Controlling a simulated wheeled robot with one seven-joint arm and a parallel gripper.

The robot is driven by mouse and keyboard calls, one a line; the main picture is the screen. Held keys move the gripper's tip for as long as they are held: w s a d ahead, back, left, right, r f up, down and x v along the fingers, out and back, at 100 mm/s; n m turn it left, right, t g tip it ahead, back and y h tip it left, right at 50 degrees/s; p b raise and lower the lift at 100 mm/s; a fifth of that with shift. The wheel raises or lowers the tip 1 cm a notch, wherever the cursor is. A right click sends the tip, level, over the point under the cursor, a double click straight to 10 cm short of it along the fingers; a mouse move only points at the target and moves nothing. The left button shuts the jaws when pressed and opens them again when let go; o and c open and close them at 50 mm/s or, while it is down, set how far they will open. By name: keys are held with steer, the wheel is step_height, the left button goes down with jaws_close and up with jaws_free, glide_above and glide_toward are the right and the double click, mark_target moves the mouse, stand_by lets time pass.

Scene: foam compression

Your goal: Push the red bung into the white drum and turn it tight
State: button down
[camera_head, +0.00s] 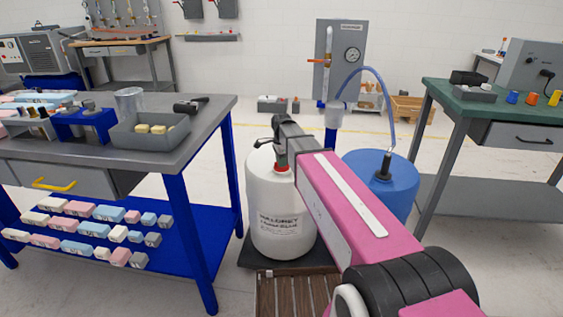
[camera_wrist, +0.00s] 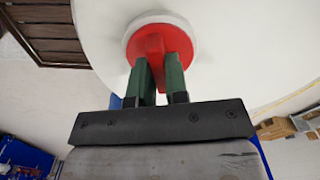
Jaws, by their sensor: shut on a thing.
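The white drum (camera_head: 281,215) stands upright on a dark base at the middle of the head view. Its white top (camera_wrist: 225,55) fills much of the wrist view. The red bung (camera_head: 282,168) sits at the drum's top; in the wrist view it is a red disc with a raised grip bar (camera_wrist: 155,44), inside a white ring (camera_wrist: 132,27). My gripper (camera_wrist: 160,75) is shut on the bung's bar, with a green finger on each side. I cannot tell how deep the bung sits. My arm hides part of the drum's right side in the head view.
A blue drum (camera_head: 395,183) with a hose stands right of the white drum, partly behind my arm. A grey-topped workbench (camera_head: 205,125) is close on the left, a green-topped bench (camera_head: 500,103) on the right. A slatted wooden platform (camera_head: 280,295) lies in front.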

steer(key=shift+m, duration=0.5)
steer(key=c, duration=1.1)
jaws_free()
steer(key=shift+o, duration=0.2)
